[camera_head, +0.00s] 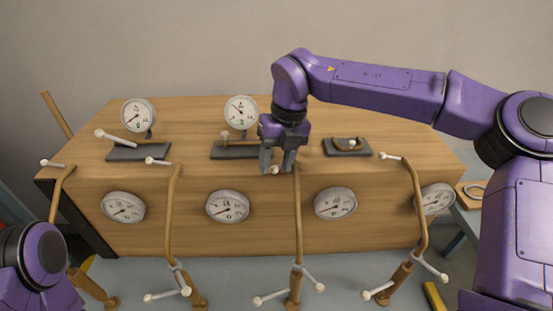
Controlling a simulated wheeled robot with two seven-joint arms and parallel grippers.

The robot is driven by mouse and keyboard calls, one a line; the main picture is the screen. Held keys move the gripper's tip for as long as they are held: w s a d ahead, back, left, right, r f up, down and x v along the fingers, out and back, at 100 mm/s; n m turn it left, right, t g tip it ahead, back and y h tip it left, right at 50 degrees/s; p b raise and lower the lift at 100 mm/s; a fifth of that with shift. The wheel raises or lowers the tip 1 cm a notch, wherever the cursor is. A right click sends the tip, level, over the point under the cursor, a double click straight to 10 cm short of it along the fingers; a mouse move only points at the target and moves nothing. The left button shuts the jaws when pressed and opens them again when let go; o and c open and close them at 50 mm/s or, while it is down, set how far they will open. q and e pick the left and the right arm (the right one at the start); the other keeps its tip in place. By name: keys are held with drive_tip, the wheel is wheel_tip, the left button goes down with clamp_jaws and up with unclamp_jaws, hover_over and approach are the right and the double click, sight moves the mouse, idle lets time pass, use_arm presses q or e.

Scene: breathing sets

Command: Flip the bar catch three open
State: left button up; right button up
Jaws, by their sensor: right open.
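Several white-ended bars stand along the bench's front edge, each at the top of a tan bent pipe. From the left they are the first bar (52,163), the second bar (157,161), the third bar (275,170) and the last bar (390,155). No label shows which is catch three. My right gripper (277,168) points down at the third bar, its open fingers around or just in front of it; contact cannot be told. The fingers partly hide this bar. Part of my left arm shows at lower left, its gripper out of view.
The wooden bench (380,215) carries a left dark base (138,153), a middle dark base (230,151) and a right dark base (347,147). Upright gauges (138,114) stand behind. More gauges (227,207) line the front. Lower white-ended handles (270,298) stick out below.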

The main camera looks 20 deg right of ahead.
drive_tip(key=shift+s+r, duration=0.1)
clamp_jaws()
drive_tip(key=shift+s+d+r+n+p, duration=0.2)
drive_tip(key=shift+n+p, duration=0.4)
drive_tip(key=shift+p, duration=0.5)
drive_tip(key=shift+n+p, duration=0.3)
drive_tip(key=shift+d+f, duration=0.1)
drive_tip(key=shift+f, duration=0.2)
unclamp_jaws()
